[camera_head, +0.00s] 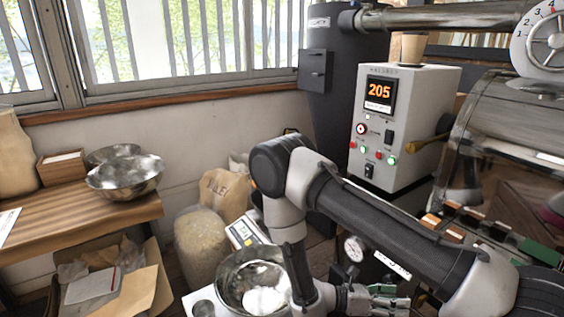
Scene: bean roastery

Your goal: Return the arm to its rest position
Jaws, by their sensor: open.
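My arm (390,218) reaches in from the lower right and bends at the elbow at the middle of the picture. Its forearm hangs down to the wrist near the bottom edge. My gripper (392,299) points to the right at the bottom edge, with its fingers apart. I see nothing held between them. A metal bowl (228,284) with pale contents sits just left of my wrist, partly hidden by it.
A white control box (425,108) reading 205 stands behind my arm, with the roaster drum (500,120) on the right. A wooden table (110,220) with metal bowls (125,178) is at left. Sacks (202,245) and an open cardboard box (145,290) stand on the floor.

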